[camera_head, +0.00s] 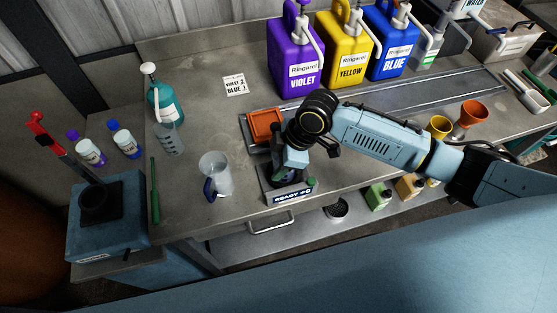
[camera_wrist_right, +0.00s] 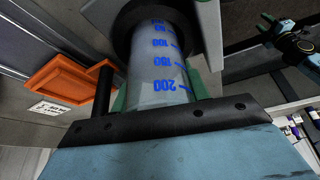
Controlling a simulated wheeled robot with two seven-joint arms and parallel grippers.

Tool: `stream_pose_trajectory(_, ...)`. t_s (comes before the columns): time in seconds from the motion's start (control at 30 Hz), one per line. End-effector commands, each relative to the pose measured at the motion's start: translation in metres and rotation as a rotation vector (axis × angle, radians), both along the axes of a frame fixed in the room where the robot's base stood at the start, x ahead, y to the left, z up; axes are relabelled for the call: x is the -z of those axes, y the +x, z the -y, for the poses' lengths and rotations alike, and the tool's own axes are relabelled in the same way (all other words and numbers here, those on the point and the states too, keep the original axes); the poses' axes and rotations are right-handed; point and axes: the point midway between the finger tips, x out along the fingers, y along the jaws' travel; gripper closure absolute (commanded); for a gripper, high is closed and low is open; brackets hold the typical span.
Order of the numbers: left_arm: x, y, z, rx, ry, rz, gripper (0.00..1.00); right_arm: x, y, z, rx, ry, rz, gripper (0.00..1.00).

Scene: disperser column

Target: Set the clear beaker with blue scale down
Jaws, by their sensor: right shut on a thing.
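My right gripper (camera_head: 290,172) is over the small station with the READY sign (camera_head: 291,192) at the bench's front edge. In the right wrist view it is shut on the clear beaker with blue scale (camera_wrist_right: 158,70), with green finger pads at the beaker's sides. The blue marks run down to 200 near the gripper body. A dark ring shows at the beaker's far end; I cannot tell whether the beaker rests in it. In the head view my gripper hides most of the beaker.
An orange tray (camera_head: 265,126) lies just left of my right gripper. A clear jug with a blue handle (camera_head: 219,172) and another beaker (camera_head: 170,142) stand further left. Violet (camera_head: 294,58), yellow (camera_head: 343,50) and blue (camera_head: 391,45) canisters stand behind.

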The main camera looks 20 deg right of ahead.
Motion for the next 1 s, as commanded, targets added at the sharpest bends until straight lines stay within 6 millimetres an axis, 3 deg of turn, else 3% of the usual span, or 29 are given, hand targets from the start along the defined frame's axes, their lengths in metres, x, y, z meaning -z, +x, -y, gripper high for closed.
stream_pose_trajectory(0.03, 0.001, -0.002, 0.000, 0.000, 0.001, -0.003, 0.64, 0.002, 0.000, 0.000, 0.000, 0.000, -0.001, 0.77)
stream_pose_trajectory(0.07, 0.001, -0.003, 0.000, 0.000, 0.001, -0.004, 0.64, 0.003, 0.000, 0.000, 0.000, 0.000, -0.001, 0.53)
stream_pose_trajectory(0.23, 0.001, -0.008, -0.001, 0.000, 0.002, -0.012, 0.64, 0.002, 0.000, 0.000, 0.000, 0.000, -0.001, 0.33)
stream_pose_trajectory(0.63, 0.000, -0.009, -0.001, 0.000, 0.002, -0.014, 0.64, -0.008, 0.000, 0.003, 0.002, 0.000, 0.001, 0.33)
stream_pose_trajectory(1.0, -0.002, -0.009, -0.001, 0.000, 0.002, -0.014, 0.64, -0.078, -0.006, 0.031, 0.001, -0.001, 0.004, 0.33)
